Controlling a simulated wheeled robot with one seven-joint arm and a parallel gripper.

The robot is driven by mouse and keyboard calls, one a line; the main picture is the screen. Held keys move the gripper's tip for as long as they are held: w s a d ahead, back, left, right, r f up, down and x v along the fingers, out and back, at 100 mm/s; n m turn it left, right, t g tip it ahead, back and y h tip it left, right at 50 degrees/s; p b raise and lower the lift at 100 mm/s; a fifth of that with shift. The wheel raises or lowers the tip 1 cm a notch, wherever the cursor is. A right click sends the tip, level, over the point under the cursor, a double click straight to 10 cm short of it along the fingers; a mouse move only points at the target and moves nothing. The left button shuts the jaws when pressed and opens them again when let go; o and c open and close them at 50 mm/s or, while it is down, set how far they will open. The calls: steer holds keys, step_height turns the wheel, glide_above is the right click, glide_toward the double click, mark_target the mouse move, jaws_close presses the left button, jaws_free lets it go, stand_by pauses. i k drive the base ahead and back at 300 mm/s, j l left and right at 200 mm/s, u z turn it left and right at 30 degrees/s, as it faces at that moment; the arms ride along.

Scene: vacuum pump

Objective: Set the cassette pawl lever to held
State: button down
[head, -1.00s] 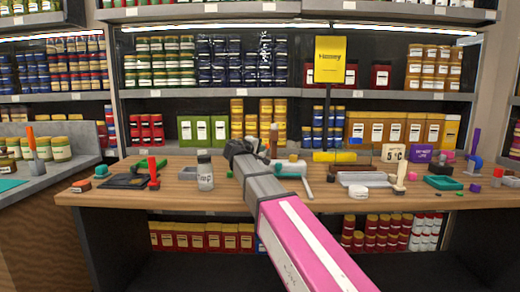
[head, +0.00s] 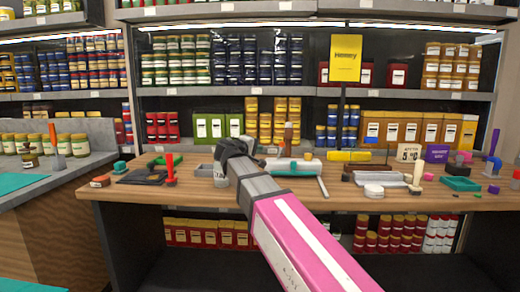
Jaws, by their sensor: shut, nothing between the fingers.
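My arm reaches in from the bottom right, and my gripper (head: 230,150) is the dark end above the workbench (head: 130,192). Its fingers are small and partly hidden by the arm; it is shut and holds nothing. Just right of it on the bench lies a white and teal device (head: 305,167), partly hidden by my wrist. An upright brown-orange handle (head: 288,140) shows at its back. A thin grey bar (head: 322,187) lies at its right front. I cannot make out which part is the cassette pawl lever, or its position.
A red-handled stamp (head: 169,170) and black tray (head: 140,177) are to the left. A white round tin (head: 374,191), grey tray (head: 378,178) and green tray (head: 461,184) are to the right. Shelves stand behind.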

mark_target(282, 145)
steer(key=k+j, duration=0.8)
steer(key=j, duration=0.1)
